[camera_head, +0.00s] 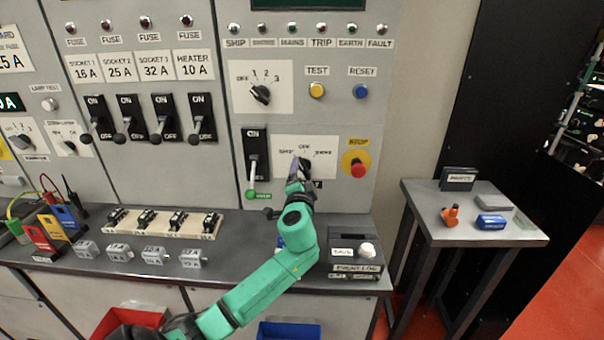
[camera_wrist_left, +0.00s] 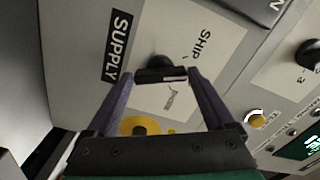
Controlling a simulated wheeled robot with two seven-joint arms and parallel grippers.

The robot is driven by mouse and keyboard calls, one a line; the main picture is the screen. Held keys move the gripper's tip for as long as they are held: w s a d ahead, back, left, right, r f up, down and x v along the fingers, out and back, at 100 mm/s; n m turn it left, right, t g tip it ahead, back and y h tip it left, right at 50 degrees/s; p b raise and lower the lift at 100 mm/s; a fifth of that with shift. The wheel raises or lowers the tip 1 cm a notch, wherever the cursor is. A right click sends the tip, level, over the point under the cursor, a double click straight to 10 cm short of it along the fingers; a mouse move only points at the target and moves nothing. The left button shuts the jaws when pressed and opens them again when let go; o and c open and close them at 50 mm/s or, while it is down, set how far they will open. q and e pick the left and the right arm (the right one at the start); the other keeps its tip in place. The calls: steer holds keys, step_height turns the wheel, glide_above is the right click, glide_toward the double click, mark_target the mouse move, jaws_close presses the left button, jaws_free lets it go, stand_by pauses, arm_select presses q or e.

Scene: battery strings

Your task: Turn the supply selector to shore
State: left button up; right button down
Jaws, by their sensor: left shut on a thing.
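The supply selector (camera_head: 306,164) is a black knob on a white plate (camera_head: 322,146) on the lower right of the panel. The plate reads OFF at the top, with SHIP to the left and what looks like SHORE to the right. My left gripper (camera_head: 300,168) is at the knob and partly covers it. In the left wrist view the selector's black handle (camera_wrist_left: 161,75) sits between the two purple fingers of my left gripper (camera_wrist_left: 160,78), which are shut on it. SUPPLY (camera_wrist_left: 117,46) and SHIP labels show beside it. I cannot tell which mark the knob points at. My right gripper is not in view.
A green-handled breaker (camera_head: 254,160) is left of the selector; a red stop button (camera_head: 357,170) on yellow is right. Above are a rotary knob (camera_head: 261,93) and yellow and blue buttons. A bench (camera_head: 230,262) runs below; a side table (camera_head: 420,190) stands right.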

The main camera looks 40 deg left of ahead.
arm_select(q)
steer(key=m+p, duration=0.1)
steer(key=m, duration=0.2)
steer(key=shift+r+m+p, duration=0.1)
steer(key=shift+m+p, duration=0.25)
steer(key=shift+m, duration=0.05)
steer(key=m+p, duration=0.2)
steer(key=m, duration=0.1)
steer(key=shift+m, duration=0.3)
steer(key=m+p, duration=0.2)
steer(key=m, duration=0.3)
steer(key=shift+d+p, duration=0.1)
steer(key=shift+p, duration=0.3)
steer(key=shift+m+p, duration=0.45)
steer(key=shift+m, duration=0.45)
steer(key=shift+f, duration=0.25)
steer(key=o, duration=1.1)
steer(key=shift+c, duration=0.2)
steer(key=shift+d+r, duration=0.1)
steer(key=shift+r, duration=0.05)
